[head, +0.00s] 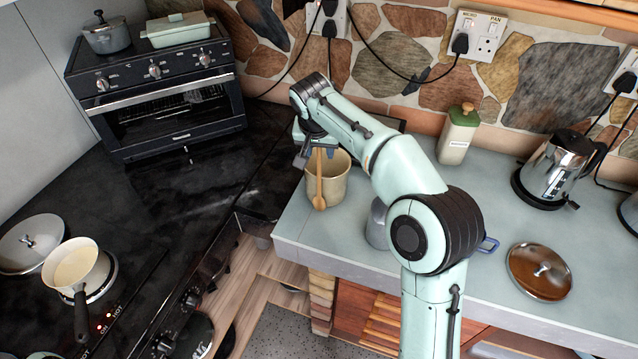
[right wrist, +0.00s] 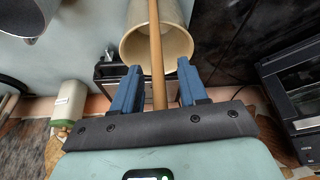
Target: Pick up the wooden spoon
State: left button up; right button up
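The wooden spoon (head: 319,180) is upright against the near side of a cream crock (head: 341,187), its bowl end low and its handle up toward my right gripper (head: 314,150). In the right wrist view the handle (right wrist: 155,45) runs between the two blue fingers of my right gripper (right wrist: 159,72), with a gap on each side. The gripper is open around the handle and does not visibly touch it. The crock's mouth (right wrist: 129,44) is just beyond the fingertips. The handle's top is hidden by the gripper in the head view. My left gripper is out of view.
A grey canister (head: 377,226) stands right of the crock, partly behind my arm. A green-lidded jar (head: 458,135), kettle (head: 553,172) and pan lid (head: 539,271) are farther right on the counter. An oven (head: 165,95) and a saucepan (head: 76,266) are left.

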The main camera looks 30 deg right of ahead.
grip_shut()
